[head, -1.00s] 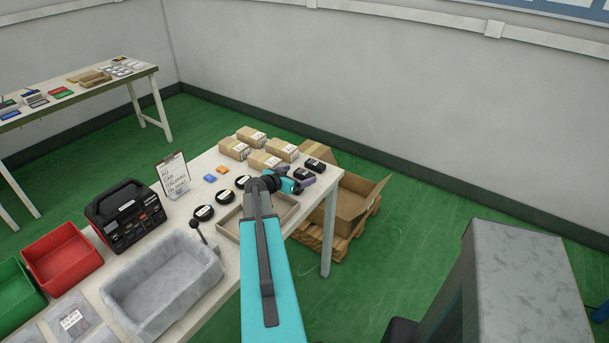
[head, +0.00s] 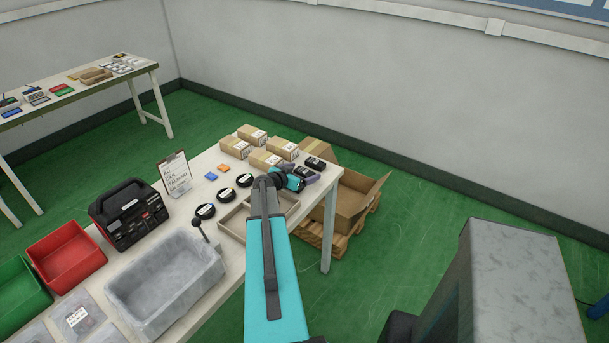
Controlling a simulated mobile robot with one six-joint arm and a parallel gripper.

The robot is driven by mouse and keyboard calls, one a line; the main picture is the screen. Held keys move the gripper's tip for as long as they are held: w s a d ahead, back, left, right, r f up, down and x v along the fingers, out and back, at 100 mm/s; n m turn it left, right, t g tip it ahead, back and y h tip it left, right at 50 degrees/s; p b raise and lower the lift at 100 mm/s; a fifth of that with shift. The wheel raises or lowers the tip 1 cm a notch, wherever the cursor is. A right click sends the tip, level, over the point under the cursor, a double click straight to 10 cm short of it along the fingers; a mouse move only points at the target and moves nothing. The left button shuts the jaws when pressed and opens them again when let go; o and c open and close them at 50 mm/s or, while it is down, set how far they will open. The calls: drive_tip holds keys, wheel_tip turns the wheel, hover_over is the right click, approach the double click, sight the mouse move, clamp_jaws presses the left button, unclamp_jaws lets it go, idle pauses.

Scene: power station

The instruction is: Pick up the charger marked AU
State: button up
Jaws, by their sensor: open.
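Small black blocks with pale labels, which look like the chargers, lie at the far right end of the white table. The labels are too small to read, so I cannot tell which is marked AU. My gripper (head: 302,173) is open over this end of the table, close to the nearer blocks. A dark shape shows between its fingers; I cannot tell whether they touch it. My arm hides part of the table below.
Cardboard boxes (head: 266,159) stand just left of the blocks. Round black discs (head: 204,211) and a shallow tray (head: 232,228) lie nearer. A clipboard sign (head: 176,173), black case (head: 128,214) and grey basin (head: 165,278) stand left. An open carton (head: 352,205) sits beyond the table's right edge.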

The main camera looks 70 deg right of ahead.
drive_tip(key=c, duration=1.3)
drive_tip(key=shift+r, duration=0.15)
drive_tip(key=shift+r+b, duration=0.8)
drive_tip(key=shift+r, duration=0.2)
drive_tip(key=s+a+r+b, duration=0.1)
drive_tip(key=s+a, duration=0.1)
drive_tip(key=a, duration=0.2)
drive_tip(key=s+a+b, duration=0.2)
drive_tip(key=a, duration=0.1)
drive_tip(key=s+a+r+b, duration=0.1)
drive_tip(key=s+a+b, duration=0.1)
drive_tip(key=s+a, duration=0.1)
drive_tip(key=shift+v, duration=0.85)
drive_tip(key=shift+s+p, duration=0.25)
drive_tip(key=shift+p, duration=0.3)
drive_tip(key=shift+a+r+p, duration=0.1)
drive_tip(key=shift+p, duration=0.25)
drive_tip(key=shift+s+a+p, duration=0.15)
drive_tip(key=shift+p, duration=0.55)
drive_tip(key=shift+s+a+r+p, duration=0.15)
drive_tip(key=shift+a+p, duration=0.1)
drive_tip(key=shift+p, duration=0.65)
drive_tip(key=p, duration=0.2)
drive_tip(key=shift+s+a+p, duration=0.25)
drive_tip(key=shift+a+p, duration=0.1)
drive_tip(key=shift+a, duration=0.05)
